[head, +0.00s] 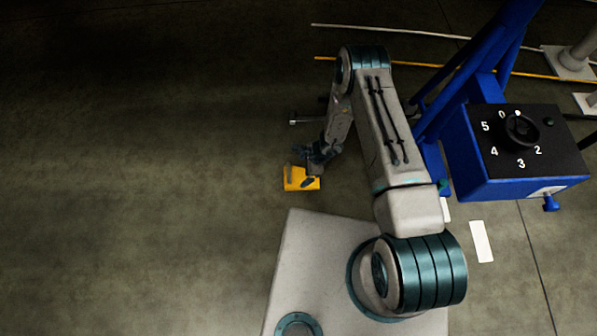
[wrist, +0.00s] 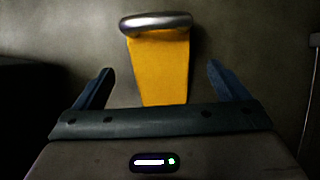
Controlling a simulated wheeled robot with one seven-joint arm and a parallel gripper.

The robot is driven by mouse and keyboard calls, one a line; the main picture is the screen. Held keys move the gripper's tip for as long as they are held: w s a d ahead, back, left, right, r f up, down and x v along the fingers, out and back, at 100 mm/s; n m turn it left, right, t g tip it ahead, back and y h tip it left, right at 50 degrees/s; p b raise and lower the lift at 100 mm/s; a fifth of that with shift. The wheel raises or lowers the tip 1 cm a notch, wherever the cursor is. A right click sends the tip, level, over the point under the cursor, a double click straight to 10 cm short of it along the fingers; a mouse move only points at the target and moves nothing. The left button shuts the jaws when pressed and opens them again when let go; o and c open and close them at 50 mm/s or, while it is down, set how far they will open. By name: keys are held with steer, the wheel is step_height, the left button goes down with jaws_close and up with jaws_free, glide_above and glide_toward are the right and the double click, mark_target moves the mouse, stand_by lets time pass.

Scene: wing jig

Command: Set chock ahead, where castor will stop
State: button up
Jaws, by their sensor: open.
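The yellow chock (head: 296,181) sits on the floor just in front of my base in the head view. In the wrist view the chock (wrist: 160,70) lies between and beyond my fingers, with a grey metal bar handle (wrist: 156,22) across its far end. My gripper (head: 308,160) is low over the chock in the head view and partly covers it. In the wrist view my gripper (wrist: 160,90) is open, with a finger on each side of the chock and clear gaps to it. I cannot make out a castor for certain.
A blue frame (head: 440,110) carries a control box (head: 520,150) with a numbered dial, right of my arm. White and yellow lines (head: 430,65) run across the floor behind. A white floor mark (head: 481,241) lies at right. The floor at left is clear.

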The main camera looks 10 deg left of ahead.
steer(key=shift+p+v, duration=0.35)
steer(key=shift+v, duration=1.4)
